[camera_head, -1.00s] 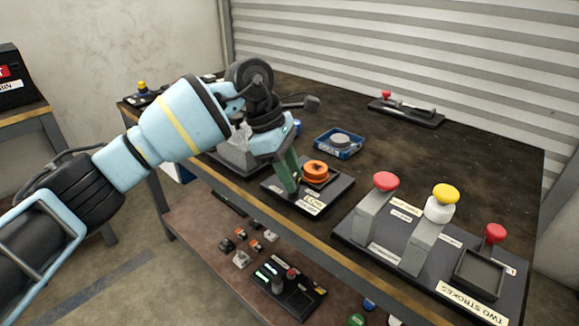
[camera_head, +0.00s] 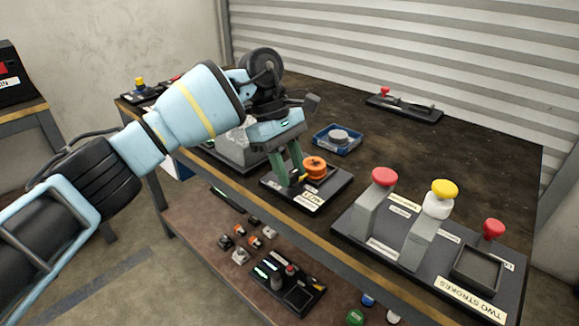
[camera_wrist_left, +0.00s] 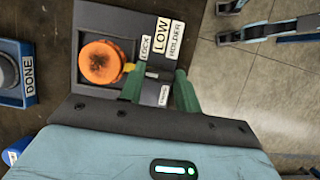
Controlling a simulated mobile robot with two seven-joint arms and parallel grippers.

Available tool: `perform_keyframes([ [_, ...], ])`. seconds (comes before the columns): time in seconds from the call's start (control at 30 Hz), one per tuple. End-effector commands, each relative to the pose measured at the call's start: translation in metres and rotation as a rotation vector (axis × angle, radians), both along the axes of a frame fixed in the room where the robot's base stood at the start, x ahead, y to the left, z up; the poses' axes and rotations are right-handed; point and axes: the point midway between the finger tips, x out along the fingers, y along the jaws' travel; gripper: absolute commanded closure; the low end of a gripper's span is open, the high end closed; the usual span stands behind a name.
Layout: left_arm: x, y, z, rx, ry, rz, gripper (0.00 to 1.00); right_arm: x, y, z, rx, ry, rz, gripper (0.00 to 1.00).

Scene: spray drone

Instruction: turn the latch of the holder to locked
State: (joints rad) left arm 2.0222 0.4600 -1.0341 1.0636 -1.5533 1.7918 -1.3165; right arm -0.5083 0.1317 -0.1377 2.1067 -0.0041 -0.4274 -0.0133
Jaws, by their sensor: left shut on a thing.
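The low holder (camera_head: 333,184) is a dark plate with white labels near the front edge of the bench. A round orange piece (camera_head: 314,166) sits on it; the orange piece also shows in the wrist view (camera_wrist_left: 99,62). The small yellow latch (camera_wrist_left: 129,68) shows beside the orange piece, close to the LOCK label (camera_wrist_left: 145,48). My left gripper (camera_head: 293,182) is down at the holder's front side with its green fingers around the latch; its fingertips (camera_wrist_left: 161,75) show in the wrist view. The fingers partly hide the latch. My right gripper is not in view.
A blue tray (camera_head: 338,149) with a grey disc stands behind the holder. A board with red and yellow knobs (camera_head: 348,226) is to the right.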

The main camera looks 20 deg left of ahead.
Motion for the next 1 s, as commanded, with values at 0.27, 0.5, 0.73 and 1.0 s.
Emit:
perform_keyframes([
  [0.27,0.000,-0.001,0.000,0.000,-0.001,-0.004,0.65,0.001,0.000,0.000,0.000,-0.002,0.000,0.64],
  [0.5,0.000,0.000,0.000,0.000,-0.001,-0.002,0.45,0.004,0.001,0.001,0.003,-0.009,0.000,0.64],
  [0.73,0.000,0.001,0.002,0.000,-0.001,0.000,0.45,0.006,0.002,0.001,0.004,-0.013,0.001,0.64],
  [1.0,0.005,0.013,0.037,0.001,-0.003,0.001,0.45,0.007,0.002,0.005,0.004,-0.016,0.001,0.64],
])
